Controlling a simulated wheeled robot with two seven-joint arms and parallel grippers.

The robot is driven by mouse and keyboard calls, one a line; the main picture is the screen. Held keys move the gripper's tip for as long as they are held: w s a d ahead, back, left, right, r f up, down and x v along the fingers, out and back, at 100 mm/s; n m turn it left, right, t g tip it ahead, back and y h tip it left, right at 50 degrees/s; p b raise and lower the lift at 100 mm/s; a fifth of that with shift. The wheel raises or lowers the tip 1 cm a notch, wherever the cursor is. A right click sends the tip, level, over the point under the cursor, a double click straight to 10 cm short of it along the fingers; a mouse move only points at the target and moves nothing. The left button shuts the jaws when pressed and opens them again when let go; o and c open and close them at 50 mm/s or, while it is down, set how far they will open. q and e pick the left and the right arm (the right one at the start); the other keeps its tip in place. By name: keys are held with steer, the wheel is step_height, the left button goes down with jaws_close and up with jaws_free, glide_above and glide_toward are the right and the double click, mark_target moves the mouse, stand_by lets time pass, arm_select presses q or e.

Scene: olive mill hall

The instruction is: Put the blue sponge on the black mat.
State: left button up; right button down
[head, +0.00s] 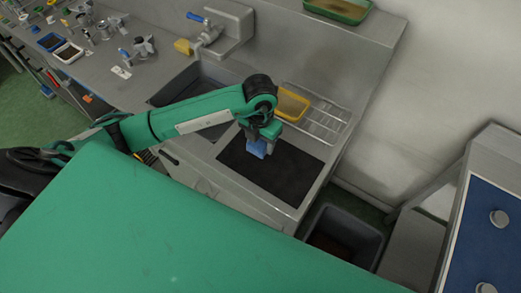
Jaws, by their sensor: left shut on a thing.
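The blue sponge (257,150) is held in my left gripper (259,143), which is shut on it. The gripper points down, and the sponge shows below it over the upper left part of the black mat (285,176). I cannot tell whether the sponge touches the mat or is a little above it. The black mat lies flat on the grey counter. My left arm reaches in from the left and covers part of the counter. My right gripper is not in view.
A wire rack (325,122) and a yellow tray (292,104) lie behind the mat. A sink (172,91) with a blue-handled tap (207,27) is to the left. A grey bin (345,236) stands on the floor beside the counter's right end. Most of the mat is bare.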

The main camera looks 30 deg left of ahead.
arm_select(q)
step_height(320, 180, down, 3)
steer(key=shift+r, duration=0.1)
steer(key=shift+f+p, duration=0.7)
steer(key=shift+f, duration=1.35)
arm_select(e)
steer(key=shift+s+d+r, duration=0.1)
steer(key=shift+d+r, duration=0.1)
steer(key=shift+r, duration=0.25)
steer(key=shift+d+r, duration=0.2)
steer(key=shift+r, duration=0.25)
arm_select(q)
steer(key=shift+f, duration=0.15)
steer(key=o, duration=1)
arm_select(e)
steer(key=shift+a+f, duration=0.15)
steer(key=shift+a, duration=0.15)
